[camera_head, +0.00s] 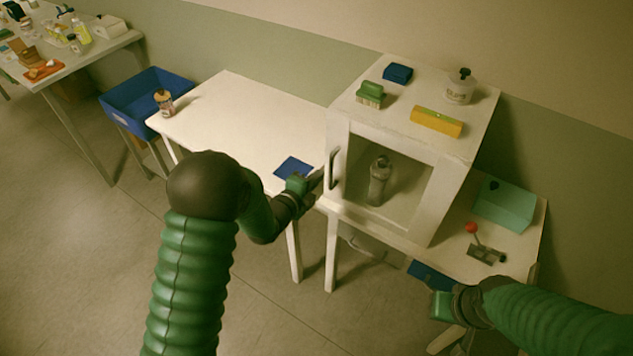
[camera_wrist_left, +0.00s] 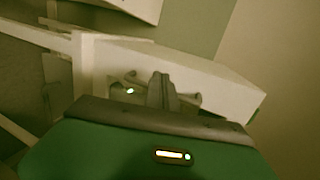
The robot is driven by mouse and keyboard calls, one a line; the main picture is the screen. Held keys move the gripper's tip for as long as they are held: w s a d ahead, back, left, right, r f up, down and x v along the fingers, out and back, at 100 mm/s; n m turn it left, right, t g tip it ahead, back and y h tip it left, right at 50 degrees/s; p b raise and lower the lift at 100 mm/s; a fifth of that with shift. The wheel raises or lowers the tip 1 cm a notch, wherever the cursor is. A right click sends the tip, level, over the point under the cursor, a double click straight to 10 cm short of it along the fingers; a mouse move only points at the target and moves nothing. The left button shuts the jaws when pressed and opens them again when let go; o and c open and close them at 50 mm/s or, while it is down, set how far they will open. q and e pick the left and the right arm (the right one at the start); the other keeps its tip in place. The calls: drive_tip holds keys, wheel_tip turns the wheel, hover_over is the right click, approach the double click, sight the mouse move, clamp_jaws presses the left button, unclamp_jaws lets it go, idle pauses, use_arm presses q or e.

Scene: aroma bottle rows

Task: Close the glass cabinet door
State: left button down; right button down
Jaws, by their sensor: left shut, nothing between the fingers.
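The white cabinet (camera_head: 455,190) stands on a white table at the right. Its glass door (camera_head: 405,190) faces me and looks flush or nearly flush with the front; I cannot tell whether a small gap is left. A bottle (camera_head: 378,182) shows behind the glass. The door's handle (camera_head: 334,169) is on its left edge. My left gripper (camera_head: 317,180) is shut and empty, just left of the handle; contact is unclear. Its fingers also show together in the left wrist view (camera_wrist_left: 161,90), before a pale surface. My right gripper (camera_head: 437,290) is low at the right, its fingers unclear.
On the cabinet are a green brush (camera_head: 371,94), a blue item (camera_head: 398,73), a yellow block (camera_head: 436,121) and a white jar (camera_head: 460,86). A teal box (camera_head: 503,205) and a red-knobbed lever (camera_head: 472,228) stand right. The left table (camera_head: 245,110) is mostly clear.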

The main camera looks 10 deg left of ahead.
use_arm(q)
drive_tip(key=s+a+n+g+y+b, duration=0.1)
drive_tip(key=s+a+n+g+y, duration=0.1)
drive_tip(key=s+a+n, duration=0.3)
drive_tip(key=s+a+n+g+y, duration=0.1)
drive_tip(key=s+a+n+g, duration=0.1)
drive_tip(key=s+n, duration=0.35)
drive_tip(key=s+d+f+n+g+y, duration=0.1)
drive_tip(key=s+n+g, duration=0.6)
drive_tip(key=s, duration=1.1)
drive_tip(key=f+n, duration=0.1)
drive_tip(key=n, duration=0.2)
drive_tip(key=shift+s+d+f+n, duration=0.15)
drive_tip(key=shift+s+d+n, duration=0.05)
drive_tip(key=shift+d+n, duration=0.15)
use_arm(e)
drive_tip(key=shift+w+a+f, duration=0.1)
drive_tip(key=shift+w+f, duration=0.15)
drive_tip(key=shift+f, duration=0.35)
